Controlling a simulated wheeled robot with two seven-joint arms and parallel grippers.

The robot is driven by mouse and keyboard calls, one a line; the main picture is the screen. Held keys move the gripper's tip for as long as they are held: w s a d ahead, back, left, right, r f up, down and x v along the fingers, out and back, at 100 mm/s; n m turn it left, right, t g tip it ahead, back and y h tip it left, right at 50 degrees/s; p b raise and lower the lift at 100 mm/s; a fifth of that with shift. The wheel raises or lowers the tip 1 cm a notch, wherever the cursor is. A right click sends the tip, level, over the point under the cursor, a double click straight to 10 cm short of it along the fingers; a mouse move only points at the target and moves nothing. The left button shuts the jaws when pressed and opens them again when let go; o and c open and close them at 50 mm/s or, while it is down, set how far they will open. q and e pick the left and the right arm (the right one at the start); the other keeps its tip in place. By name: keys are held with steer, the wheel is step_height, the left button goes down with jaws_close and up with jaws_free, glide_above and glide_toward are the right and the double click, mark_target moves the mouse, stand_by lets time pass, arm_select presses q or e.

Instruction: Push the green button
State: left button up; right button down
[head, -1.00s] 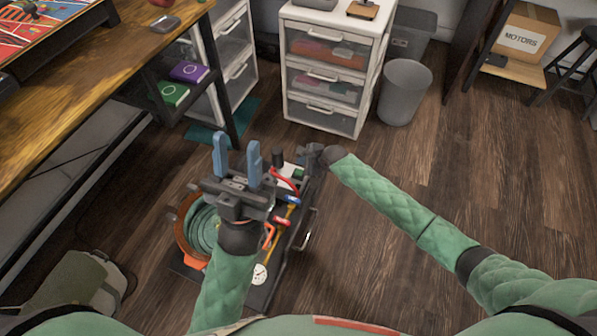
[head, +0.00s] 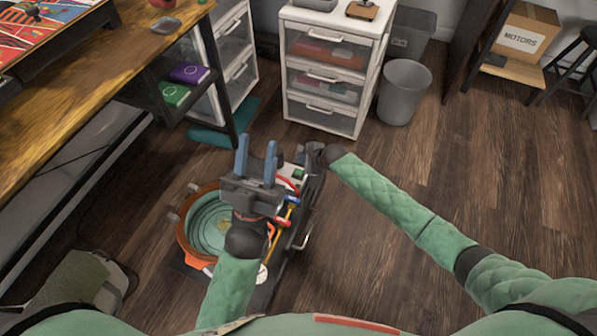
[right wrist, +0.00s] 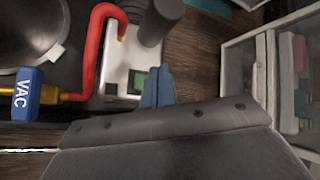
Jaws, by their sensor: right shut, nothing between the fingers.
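A small white box (right wrist: 120,72) with a green square button (right wrist: 138,80) on it shows in the right wrist view. In the head view the green button (head: 299,173) is a small patch beside my right gripper. The blue fingertips of my right gripper (right wrist: 157,88) are together and empty, close beside the green button in the picture; I cannot tell whether they touch it. In the head view my right gripper's fingers are mostly hidden by its wrist. My left gripper (head: 256,158) is raised over the equipment, its two blue fingers apart with nothing between them.
The box belongs to a dark cart of equipment with a red hose (right wrist: 88,45), a blue VAC valve handle (right wrist: 27,93) and a round chamber (head: 207,232). A white drawer unit (head: 322,115) stands behind; a workbench (head: 75,85) is at left. Floor at right is clear.

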arm_select(q)
steer(key=shift+w+d+f+g+y, duration=0.15)
steer(key=shift+w+f+g, duration=0.25)
steer(key=shift+f, duration=0.35)
steer(key=shift+w+d+f+g+y, duration=0.1)
steer(key=shift+w+f+g, duration=0.15)
steer(key=shift+w+f, duration=0.35)
steer(key=shift+w+d+f+g+y, duration=0.15)
steer(key=shift+w+f+g, duration=0.15)
steer(key=shift+f, duration=0.55)
arm_select(e)
steer(key=shift+r, duration=0.2)
